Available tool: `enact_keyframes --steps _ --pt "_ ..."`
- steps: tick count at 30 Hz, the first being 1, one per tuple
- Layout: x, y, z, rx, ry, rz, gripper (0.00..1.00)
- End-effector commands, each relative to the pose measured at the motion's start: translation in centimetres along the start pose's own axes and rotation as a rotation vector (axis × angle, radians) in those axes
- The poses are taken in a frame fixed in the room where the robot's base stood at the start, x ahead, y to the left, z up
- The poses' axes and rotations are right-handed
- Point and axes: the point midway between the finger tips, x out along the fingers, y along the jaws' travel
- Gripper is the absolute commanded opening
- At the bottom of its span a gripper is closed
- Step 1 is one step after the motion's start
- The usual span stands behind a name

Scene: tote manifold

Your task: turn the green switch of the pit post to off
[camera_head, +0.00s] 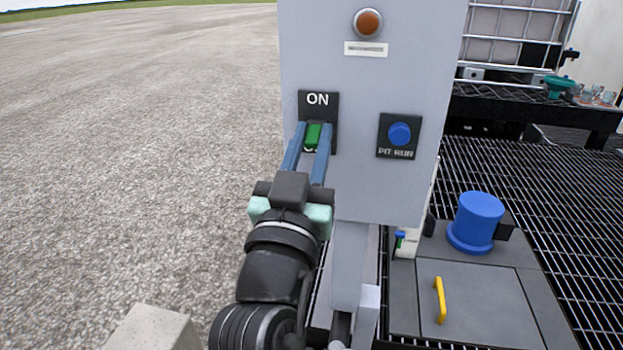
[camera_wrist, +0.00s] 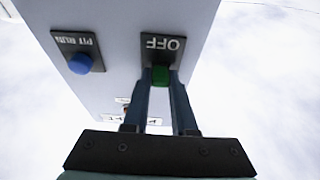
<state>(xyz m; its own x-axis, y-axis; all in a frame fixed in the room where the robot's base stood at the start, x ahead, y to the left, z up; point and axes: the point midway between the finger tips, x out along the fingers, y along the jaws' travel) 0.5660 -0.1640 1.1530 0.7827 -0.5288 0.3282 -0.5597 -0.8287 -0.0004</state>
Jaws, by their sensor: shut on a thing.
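The pit post (camera_head: 350,190) is a grey upright panel in the middle of the head view. The green switch (camera_head: 313,136) sits on a black plate (camera_head: 318,99) marked ON at its top. In the wrist view, which is upside down, the plate shows OFF at its lower end, by the green switch (camera_wrist: 160,75). My gripper (camera_head: 309,140) has its two blue fingers on either side of the switch, shut on it. The fingers hide the switch's sides, and I cannot tell clearly which way it is tilted. The wrist view shows the fingertips (camera_wrist: 161,82) at the switch.
A blue PIT RUN button (camera_head: 400,134) is right of the switch. An amber lamp (camera_head: 368,22) is above. A blue cylinder (camera_head: 476,221) and a yellow handle (camera_head: 440,299) are low right by black grating. A caged tank (camera_head: 505,35) stands behind. Open gravelly ground lies left.

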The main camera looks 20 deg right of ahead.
Motion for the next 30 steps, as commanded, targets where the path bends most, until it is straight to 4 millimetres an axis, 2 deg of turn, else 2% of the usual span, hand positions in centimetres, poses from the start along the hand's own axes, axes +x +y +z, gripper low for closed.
enact_keyframes --steps 1,13,30 --pt "-0.32 0.00 0.93 0.001 0.024 0.000 0.00" --pt "-0.15 -0.04 0.78 0.000 0.140 -0.001 0.00" --pt "-0.01 -0.03 0.50 0.000 0.163 -0.001 0.00"
